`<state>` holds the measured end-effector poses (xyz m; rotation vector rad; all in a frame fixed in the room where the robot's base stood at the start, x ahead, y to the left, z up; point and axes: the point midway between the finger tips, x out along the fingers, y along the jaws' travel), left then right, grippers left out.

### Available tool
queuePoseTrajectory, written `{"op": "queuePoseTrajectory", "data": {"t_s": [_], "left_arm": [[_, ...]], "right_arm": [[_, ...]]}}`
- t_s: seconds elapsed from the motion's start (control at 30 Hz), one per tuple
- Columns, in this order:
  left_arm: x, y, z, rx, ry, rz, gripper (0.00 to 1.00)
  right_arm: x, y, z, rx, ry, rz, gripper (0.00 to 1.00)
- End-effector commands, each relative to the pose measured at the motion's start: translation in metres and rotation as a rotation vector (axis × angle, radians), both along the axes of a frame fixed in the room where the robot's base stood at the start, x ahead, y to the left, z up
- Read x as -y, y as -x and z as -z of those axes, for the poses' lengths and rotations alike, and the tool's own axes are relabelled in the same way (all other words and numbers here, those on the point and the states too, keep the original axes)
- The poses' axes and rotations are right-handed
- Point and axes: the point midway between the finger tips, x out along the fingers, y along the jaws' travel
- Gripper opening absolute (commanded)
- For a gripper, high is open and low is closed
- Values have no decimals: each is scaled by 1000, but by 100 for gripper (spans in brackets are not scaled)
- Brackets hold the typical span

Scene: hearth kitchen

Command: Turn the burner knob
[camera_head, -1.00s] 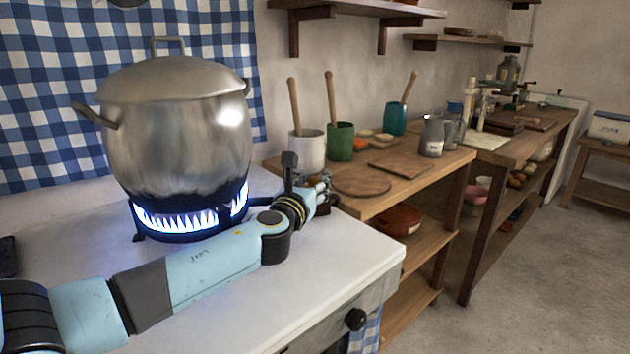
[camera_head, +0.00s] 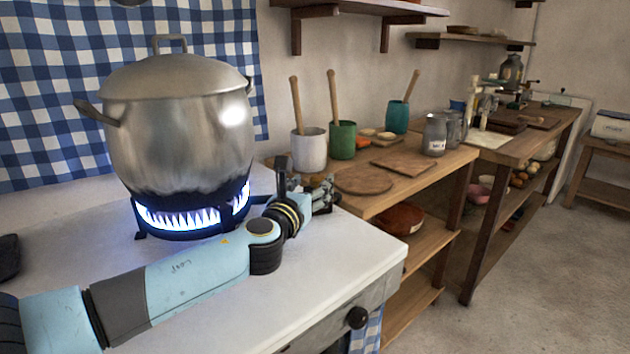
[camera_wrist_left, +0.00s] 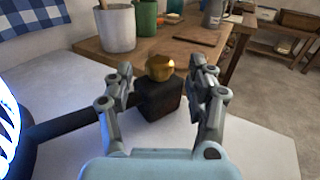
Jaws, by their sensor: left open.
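A brass burner knob (camera_wrist_left: 160,67) sits on top of a dark block (camera_wrist_left: 158,98) in the left wrist view. A dark pipe (camera_wrist_left: 75,122) runs from the block towards the glowing burner at the left. My left gripper (camera_wrist_left: 161,80) is open, with one finger on each side of the knob in that view. I cannot tell whether either finger touches it. My right gripper is not in view.
A large lidded steel pot (camera_head: 180,125) stands over the lit burner (camera_head: 190,218), left of my forearm. Beyond the stove edge, a wooden table (camera_head: 385,195) holds a white crock (camera_head: 309,150), a green cup (camera_head: 342,140) and boards. A black knob (camera_head: 357,318) is on the stove front.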

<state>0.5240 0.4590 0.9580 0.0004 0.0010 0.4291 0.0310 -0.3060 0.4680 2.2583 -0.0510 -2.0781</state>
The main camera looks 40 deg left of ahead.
Motion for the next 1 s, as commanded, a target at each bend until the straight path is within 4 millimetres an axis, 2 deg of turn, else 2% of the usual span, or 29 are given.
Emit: {"op": "queuePoseTrajectory", "data": {"t_s": [0.03, 0.2, 0.4, 0.57, 1.0], "left_arm": [[5, 12, 2, -3, 1, 1, 57], [22, 47, 2, -3, 1, 0, 57], [34, 75, 1, -1, 2, 0, 57], [38, 83, 0, 0, 0, -1, 57], [38, 82, 0, 0, 0, 0, 57]], "right_arm": [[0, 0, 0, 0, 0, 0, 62], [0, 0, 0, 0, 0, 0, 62], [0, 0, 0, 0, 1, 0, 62], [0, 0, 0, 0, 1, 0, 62], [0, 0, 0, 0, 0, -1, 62]]}}
